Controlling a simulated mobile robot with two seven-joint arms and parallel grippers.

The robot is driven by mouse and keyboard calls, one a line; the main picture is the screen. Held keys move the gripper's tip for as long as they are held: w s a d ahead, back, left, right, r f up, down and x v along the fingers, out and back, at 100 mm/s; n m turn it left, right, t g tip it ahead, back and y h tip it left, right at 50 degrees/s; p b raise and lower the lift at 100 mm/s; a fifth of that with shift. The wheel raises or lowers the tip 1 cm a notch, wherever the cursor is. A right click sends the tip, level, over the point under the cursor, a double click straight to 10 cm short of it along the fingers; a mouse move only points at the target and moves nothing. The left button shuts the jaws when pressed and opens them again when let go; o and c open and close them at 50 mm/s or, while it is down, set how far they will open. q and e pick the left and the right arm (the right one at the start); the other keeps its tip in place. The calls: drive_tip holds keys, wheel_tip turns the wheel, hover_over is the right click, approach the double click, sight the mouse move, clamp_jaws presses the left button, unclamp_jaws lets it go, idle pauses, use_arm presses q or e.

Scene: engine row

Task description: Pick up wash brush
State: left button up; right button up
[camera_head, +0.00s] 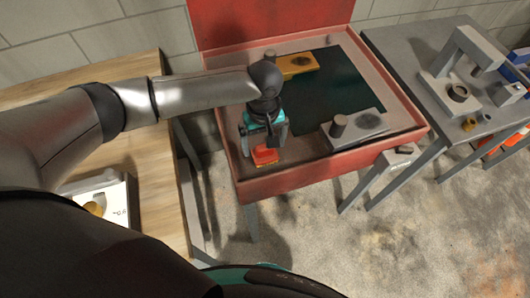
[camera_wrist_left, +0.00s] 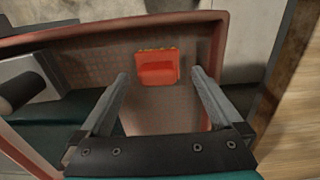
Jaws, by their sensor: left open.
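The wash brush looks to be the small orange-red block (camera_head: 264,155) on the floor of the red tray-like washer, near its front left corner. In the left wrist view the orange block (camera_wrist_left: 158,67) lies ahead of my fingertips, near the tray wall, with a yellowish edge along its far side. My left gripper (camera_head: 262,143) is over it in the head view. The left wrist view shows my left gripper (camera_wrist_left: 160,77) open and empty, its two fingers spread to either side of the block. My right gripper is not in view.
The red tray (camera_head: 330,178) has raised walls around the brush. It also holds a dark green mat (camera_head: 325,90), a yellow part (camera_head: 297,64) and a grey block with a cylinder (camera_head: 365,129). A wooden table (camera_head: 120,85) stands left, a grey bench (camera_head: 395,42) right.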

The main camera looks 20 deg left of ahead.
sight(265, 152)
use_arm(q)
drive_tip(key=f, duration=0.5)
drive_tip(key=shift+w+d+b, duration=0.1)
drive_tip(key=shift+w+b, duration=0.15)
drive_tip(key=shift+b, duration=0.15)
drive_tip(key=shift+c, duration=0.2)
drive_tip(key=shift+c, duration=0.8)
drive_tip(key=c, duration=1.2)
drive_tip(key=shift+r, duration=0.15)
wheel_tip(265, 152, up, 20)
drive_tip(key=p, duration=0.3)
